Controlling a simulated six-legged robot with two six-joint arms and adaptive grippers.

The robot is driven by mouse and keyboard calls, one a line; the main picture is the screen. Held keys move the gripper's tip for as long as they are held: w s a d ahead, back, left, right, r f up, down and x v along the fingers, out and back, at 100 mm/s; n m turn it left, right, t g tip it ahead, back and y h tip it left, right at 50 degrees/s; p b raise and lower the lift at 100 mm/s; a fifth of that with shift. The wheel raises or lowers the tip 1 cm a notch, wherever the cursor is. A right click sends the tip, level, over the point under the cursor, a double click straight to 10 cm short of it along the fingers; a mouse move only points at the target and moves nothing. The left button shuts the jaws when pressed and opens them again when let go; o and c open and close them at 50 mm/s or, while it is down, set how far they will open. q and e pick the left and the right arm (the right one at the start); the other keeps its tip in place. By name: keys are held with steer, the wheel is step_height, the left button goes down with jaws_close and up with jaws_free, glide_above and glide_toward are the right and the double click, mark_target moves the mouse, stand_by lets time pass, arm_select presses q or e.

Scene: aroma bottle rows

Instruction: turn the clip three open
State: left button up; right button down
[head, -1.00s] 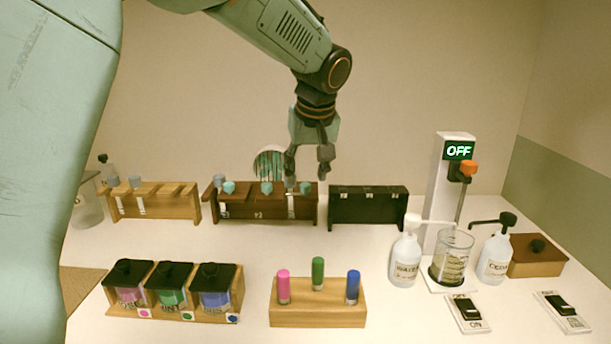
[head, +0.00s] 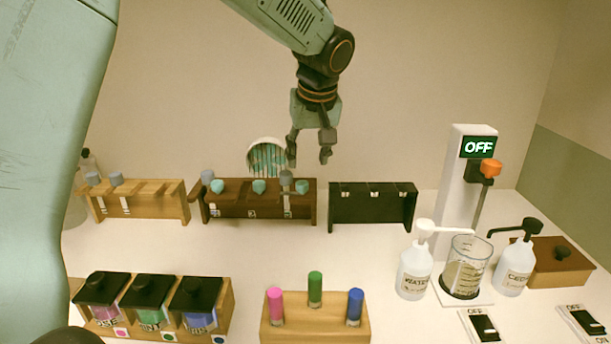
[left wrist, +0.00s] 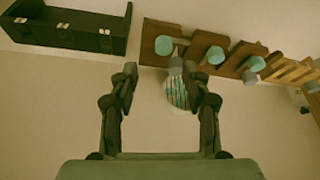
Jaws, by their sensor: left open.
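The dark brown rack (head: 230,215) stands at the back of the table and carries several teal clips and number labels. Clip three (head: 302,187) is the teal one at its right end; in the left wrist view it is the leftmost teal piece (left wrist: 164,45). A grey cap (head: 286,178) shows just left of it in the head view. My left gripper (head: 308,160) points down above and around the right end of the rack. Its fingers are apart and empty in the left wrist view (left wrist: 160,72), short of the clip. My right gripper is not in view.
A white cup of teal sticks (head: 267,150) is close left of the gripper. A light wooden rack (head: 150,208) and an empty black rack (head: 345,208) flank the brown one. Bottle boxes, a coloured-vial block (head: 315,330) and pump bottles stand in front. The table strip before the racks is clear.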

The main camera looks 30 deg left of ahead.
mark_target(303, 182)
arm_select(q)
steer(key=x, duration=0.7)
steer(key=shift+s+a+b, duration=0.2)
steer(key=shift+a+b, duration=0.05)
steer(key=shift+b, duration=0.1)
steer(key=shift+w+d+f, duration=0.1)
steer(key=shift+d+f, duration=0.05)
steer(key=shift+d, duration=0.1)
steer(key=shift+s, duration=0.3)
steer(key=shift+w+a, duration=0.1)
steer(key=shift+a, duration=0.2)
steer(key=shift+w+f, duration=0.15)
steer(key=shift+w, duration=0.05)
steer(key=c, duration=0.3)
steer(key=shift+d, duration=0.2)
steer(key=c, duration=0.3)
steer(key=shift+s+r, duration=0.1)
steer(key=shift+r, duration=0.1)
jaws_close()
